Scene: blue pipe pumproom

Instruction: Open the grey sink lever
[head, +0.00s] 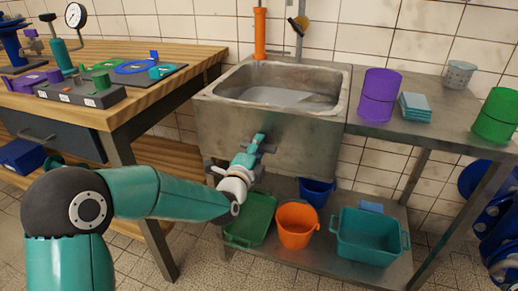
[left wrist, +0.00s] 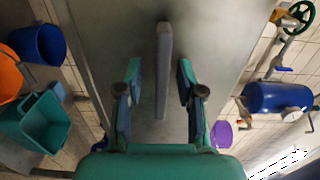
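The grey sink lever (head: 268,147) is on the front of the metal sink (head: 330,104), partly hidden by my left gripper in the head view. In the left wrist view the lever (left wrist: 163,50) is a flat grey bar in front of the sink's metal face. My left gripper (head: 256,146) reaches in from the left, close to the sink front. In the left wrist view the left gripper (left wrist: 159,78) is open, with one finger on each side of the lever and a gap on both sides. My right gripper is in neither view.
Below the sink, a shelf holds a green tub (head: 262,216), an orange bucket (head: 297,226), a blue bucket (head: 316,192) and a teal basket (head: 368,238). A wooden workbench (head: 150,95) stands left. A purple canister (head: 378,95) stands on the right counter.

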